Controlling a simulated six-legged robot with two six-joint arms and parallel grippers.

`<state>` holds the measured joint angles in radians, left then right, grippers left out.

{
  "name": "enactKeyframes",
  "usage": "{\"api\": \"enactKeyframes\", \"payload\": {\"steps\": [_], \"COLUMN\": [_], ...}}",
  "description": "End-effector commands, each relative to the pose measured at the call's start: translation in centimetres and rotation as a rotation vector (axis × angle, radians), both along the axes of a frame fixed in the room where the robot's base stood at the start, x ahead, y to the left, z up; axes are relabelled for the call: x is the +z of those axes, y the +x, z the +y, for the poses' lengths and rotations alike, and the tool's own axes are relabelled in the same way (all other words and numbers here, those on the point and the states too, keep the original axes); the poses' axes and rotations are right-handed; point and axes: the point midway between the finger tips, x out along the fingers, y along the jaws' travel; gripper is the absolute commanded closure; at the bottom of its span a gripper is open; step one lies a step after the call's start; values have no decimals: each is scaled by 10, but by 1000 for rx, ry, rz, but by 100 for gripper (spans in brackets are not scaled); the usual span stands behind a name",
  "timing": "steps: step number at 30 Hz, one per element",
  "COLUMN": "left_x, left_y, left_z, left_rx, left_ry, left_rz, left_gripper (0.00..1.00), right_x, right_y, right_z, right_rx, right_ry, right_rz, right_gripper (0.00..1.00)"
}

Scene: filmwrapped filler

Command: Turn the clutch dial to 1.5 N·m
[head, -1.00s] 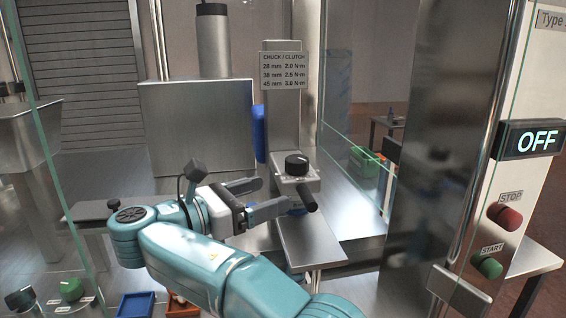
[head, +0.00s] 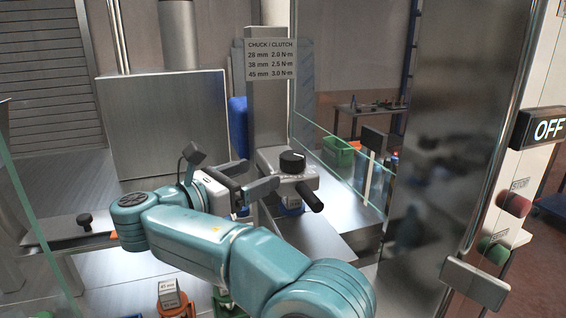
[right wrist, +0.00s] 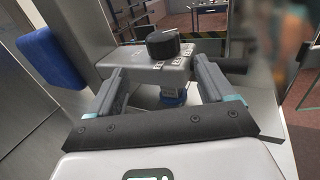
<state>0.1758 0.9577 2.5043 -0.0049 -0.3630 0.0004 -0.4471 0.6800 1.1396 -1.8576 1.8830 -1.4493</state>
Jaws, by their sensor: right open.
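The clutch dial (head: 292,161) is a round black knob with a white mark on top of a grey metal head (head: 283,178). The right wrist view shows the dial (right wrist: 162,43) upright, with small labels on the head below it; their figures are too small to read. My right gripper (head: 259,176) is open and empty, left of and slightly below the dial in the head view. Its fingers (right wrist: 160,76) point toward the head, apart, with the dial beyond them. I cannot tell whether a finger touches the head. My left gripper is not in view.
A placard (head: 271,59) pairs chuck sizes with 2.0, 2.5 and 3.0 N·m. A black handle (head: 310,196) juts from the head, close to the fingers. A blue block (head: 238,126) sits left of the column. A glass panel (head: 340,160) stands at right. The display (head: 548,129) reads OFF.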

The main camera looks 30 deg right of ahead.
Motion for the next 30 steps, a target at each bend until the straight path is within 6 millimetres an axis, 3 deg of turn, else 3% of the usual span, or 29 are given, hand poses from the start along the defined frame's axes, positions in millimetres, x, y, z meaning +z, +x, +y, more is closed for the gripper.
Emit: {"api": "enactKeyframes", "payload": {"steps": [6, 12, 25, 30], "left_x": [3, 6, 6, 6], "left_y": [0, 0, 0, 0], "left_z": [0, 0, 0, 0], "left_rx": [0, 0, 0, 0], "left_ry": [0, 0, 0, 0], "left_rz": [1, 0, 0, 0], "left_gripper": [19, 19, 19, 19], "right_x": [1, 1, 0, 0], "right_y": [9, 17, 22, 22], "right_z": [-51, -80, -90, -90], "right_rx": [-4, -1, 1, 2], "right_ry": [0, 0, 0, -1], "right_rz": [-2, -1, -1, -1], "right_gripper": [18, 18, 18, 73]}}
